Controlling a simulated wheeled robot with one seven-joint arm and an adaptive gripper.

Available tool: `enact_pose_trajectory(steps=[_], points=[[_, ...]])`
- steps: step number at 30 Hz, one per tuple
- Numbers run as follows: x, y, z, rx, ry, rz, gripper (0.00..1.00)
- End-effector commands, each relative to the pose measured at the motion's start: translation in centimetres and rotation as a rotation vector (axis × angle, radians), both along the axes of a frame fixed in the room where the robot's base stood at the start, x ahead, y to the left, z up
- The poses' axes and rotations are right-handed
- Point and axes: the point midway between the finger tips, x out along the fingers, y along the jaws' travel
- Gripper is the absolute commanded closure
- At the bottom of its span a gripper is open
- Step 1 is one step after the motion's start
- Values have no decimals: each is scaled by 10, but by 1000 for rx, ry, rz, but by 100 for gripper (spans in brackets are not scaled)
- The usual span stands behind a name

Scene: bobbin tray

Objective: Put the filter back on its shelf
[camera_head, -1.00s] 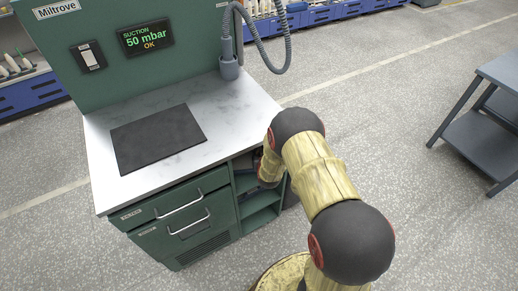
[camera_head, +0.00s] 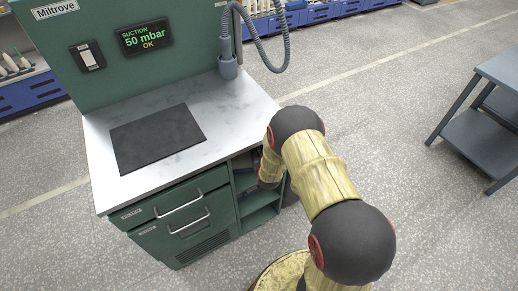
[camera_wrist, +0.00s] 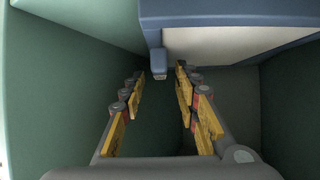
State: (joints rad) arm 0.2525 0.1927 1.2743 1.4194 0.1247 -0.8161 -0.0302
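The filter, a blue-framed block with a pale grey-white face (camera_wrist: 235,45), fills the upper right of the wrist view. A small blue-grey tab (camera_wrist: 159,66) hangs from its near left edge. My gripper (camera_wrist: 160,76) is open, with its yellow-padded fingers on either side of this tab and a visible gap on each side. The shelf unit (camera_head: 262,199) is the open green compartment at the right end of the bench. My gripper is inside it, mostly hidden by my arm in the head view.
Green compartment walls (camera_wrist: 60,85) stand close on the left and right of my gripper. The white bench top (camera_head: 226,117) with a dark mat (camera_head: 157,138) lies above. Two drawers (camera_head: 178,204) are left of the compartment. A grey cart (camera_head: 485,140) stands far right, with clear floor between.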

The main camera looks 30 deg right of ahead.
Motion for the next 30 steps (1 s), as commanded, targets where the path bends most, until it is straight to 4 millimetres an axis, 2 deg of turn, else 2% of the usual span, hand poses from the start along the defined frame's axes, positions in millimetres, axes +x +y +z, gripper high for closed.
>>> enact_pose_trajectory(steps=[1,6,15,21,30], points=[[-8,3,9,0,1,0,69],[-37,14,28,0,0,1,69],[-78,29,49,0,-1,0,69],[-87,32,53,0,-1,0,69],[-88,33,52,0,-1,0,69]])
